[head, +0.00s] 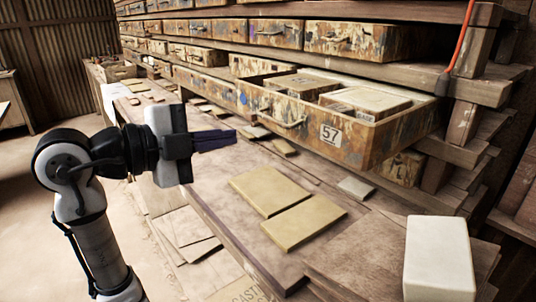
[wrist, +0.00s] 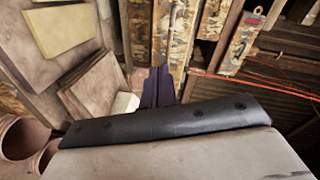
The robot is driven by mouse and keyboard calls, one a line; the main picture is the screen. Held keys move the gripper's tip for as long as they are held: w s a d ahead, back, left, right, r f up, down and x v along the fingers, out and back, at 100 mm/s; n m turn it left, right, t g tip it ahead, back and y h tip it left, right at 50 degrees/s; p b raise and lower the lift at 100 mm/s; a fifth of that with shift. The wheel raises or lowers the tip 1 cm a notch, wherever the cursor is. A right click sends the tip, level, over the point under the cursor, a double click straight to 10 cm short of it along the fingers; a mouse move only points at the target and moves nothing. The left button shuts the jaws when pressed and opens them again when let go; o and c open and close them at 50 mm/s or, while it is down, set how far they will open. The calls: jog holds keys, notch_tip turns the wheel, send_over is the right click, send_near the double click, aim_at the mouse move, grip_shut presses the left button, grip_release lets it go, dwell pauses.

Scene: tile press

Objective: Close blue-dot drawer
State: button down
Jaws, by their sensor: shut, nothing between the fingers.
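The blue-dot drawer (head: 356,143) stands pulled out of the rack in the head view. Its worn, paint-stained front carries a blue dot (head: 243,97) near the left end, a metal handle (head: 283,118) and a "57" label at the right. Pale blocks (head: 365,102) lie inside it. My gripper (head: 234,135) is in front of the drawer's left part, above the bench, with its dark fingers together and empty. In the head view it appears apart from the drawer. In the wrist view my gripper (wrist: 159,72) points toward paint-stained wood; which drawer that is, I cannot tell.
Two yellowish tiles (head: 266,191) lie on the bench (head: 225,168) below the drawer. A white block (head: 438,258) stands at the bench's near right. An orange cord (head: 460,36) hangs by the right post. Open floor lies to the left.

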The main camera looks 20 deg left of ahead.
aim_at(281, 132)
jog(key=s+a+f+m+t+b, duration=0.1)
jog(key=a+f+m+t+b, duration=0.1)
jog(key=a+f+m, duration=0.15)
jog(key=shift+n, duration=0.25)
jog(key=p+x, duration=0.2)
jog(key=x, duration=0.5)
jog(key=p+x, duration=0.3)
jog(key=x, duration=0.4)
jog(key=shift+s+d, duration=0.15)
jog(key=shift+d, duration=0.1)
